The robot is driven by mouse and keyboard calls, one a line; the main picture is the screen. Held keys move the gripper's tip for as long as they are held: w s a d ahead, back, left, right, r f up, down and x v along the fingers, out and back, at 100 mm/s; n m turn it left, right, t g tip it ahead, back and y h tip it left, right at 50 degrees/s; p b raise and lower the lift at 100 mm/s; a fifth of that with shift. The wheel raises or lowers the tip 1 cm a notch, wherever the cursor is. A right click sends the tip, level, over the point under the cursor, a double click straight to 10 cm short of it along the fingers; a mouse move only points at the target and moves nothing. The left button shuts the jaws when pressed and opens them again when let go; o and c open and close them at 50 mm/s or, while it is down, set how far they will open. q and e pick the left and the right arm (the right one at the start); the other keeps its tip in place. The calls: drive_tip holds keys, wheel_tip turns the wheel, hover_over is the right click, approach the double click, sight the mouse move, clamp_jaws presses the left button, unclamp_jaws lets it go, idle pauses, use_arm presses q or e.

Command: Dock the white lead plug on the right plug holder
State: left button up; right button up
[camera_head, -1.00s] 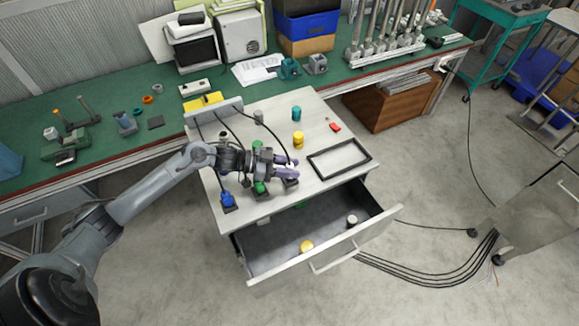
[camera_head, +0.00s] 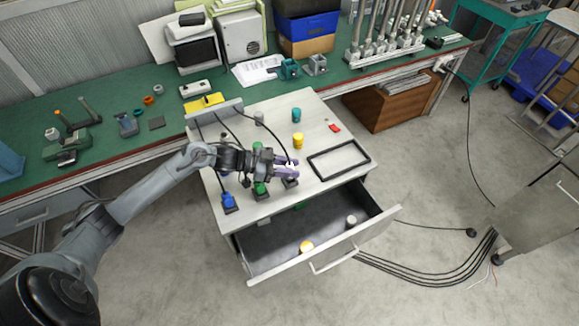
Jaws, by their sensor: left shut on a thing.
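The white lead plug (camera_head: 291,179) shows as a small pale piece at the purple fingertips of my left gripper (camera_head: 288,170), which is shut on it. A black lead arcs down to the fingertips from the grey panel at the back of the cabinet top. The right plug holder (camera_head: 290,185) is a dark block directly below the fingers. The plug is at or just over this holder; I cannot tell whether it is seated. To the left, a blue plug (camera_head: 227,199) and a green plug (camera_head: 260,188) stand at their own dark holders. My right gripper is not in view.
A black rectangular frame (camera_head: 339,160), a yellow cylinder (camera_head: 298,141), a teal cylinder (camera_head: 296,115) and a red piece (camera_head: 335,128) lie on the cabinet top. The open drawer (camera_head: 270,244) below holds a yellow and a white cylinder.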

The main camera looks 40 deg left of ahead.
use_arm(q)
drive_tip(key=shift+r, duration=0.3)
drive_tip(key=shift+p, duration=0.55)
idle(0.5)
drive_tip(key=shift+f, duration=0.15)
idle(0.4)
drive_tip(key=shift+f+b, duration=0.45)
drive_tip(key=shift+f, duration=0.25)
drive_tip(key=shift+r, duration=0.2)
drive_tip(key=shift+r+p, duration=0.65)
drive_tip(key=shift+p, duration=0.25)
idle(0.5)
drive_tip(key=shift+p, duration=0.3)
